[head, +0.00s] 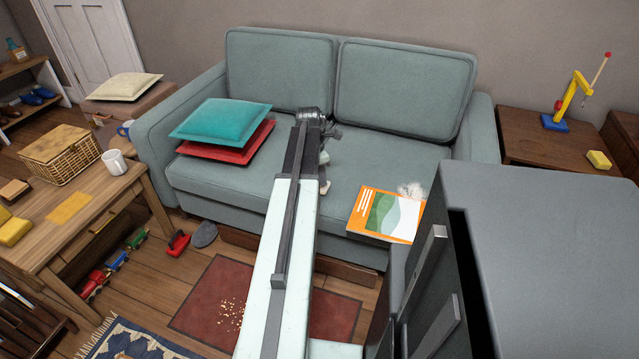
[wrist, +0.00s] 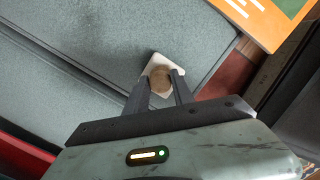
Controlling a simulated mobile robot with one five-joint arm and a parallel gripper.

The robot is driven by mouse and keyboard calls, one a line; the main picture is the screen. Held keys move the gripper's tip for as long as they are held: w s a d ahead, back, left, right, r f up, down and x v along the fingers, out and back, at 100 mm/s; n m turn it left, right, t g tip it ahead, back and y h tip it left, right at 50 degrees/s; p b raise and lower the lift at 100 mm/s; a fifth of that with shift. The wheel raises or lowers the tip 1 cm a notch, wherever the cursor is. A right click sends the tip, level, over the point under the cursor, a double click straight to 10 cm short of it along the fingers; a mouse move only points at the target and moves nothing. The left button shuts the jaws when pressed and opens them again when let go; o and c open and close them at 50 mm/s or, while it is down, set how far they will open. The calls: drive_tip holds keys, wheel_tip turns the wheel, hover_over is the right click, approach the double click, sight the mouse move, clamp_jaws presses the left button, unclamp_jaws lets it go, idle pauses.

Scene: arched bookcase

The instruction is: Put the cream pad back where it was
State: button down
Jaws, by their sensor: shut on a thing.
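My gripper (wrist: 162,80) is shut on the cream pad (wrist: 156,62), a small pale squarish piece with a round tan knob between the fingertips. In the head view my gripper (head: 323,170) is over the seat of the grey-green sofa (head: 245,189), largely hidden behind my arm. Only a small pale bit of the pad (head: 324,187) shows there. I cannot tell whether the pad touches the seat.
An orange, white and green book (head: 383,215) with a whitish patch (head: 411,190) lies on the seat's right. Teal (head: 220,121) and red (head: 245,143) cushions lie at left. A dark cabinet (head: 540,240) stands at front right. A side table (head: 525,130) bears a yellow block (head: 598,160).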

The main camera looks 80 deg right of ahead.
drive_tip(key=shift+f, duration=0.7)
drive_tip(key=c, duration=1.1)
unclamp_jaws()
drive_tip(key=shift+r, duration=0.1)
drive_tip(key=r+p, duration=0.4)
drive_tip(key=w+r+p, duration=0.1)
drive_tip(key=r+p, duration=0.3)
drive_tip(key=a+r+p, duration=0.1)
drive_tip(key=r+p, duration=0.3)
drive_tip(key=shift+w+a+r, duration=0.1)
drive_tip(key=shift+w+r, duration=0.05)
drive_tip(key=shift+w, duration=0.05)
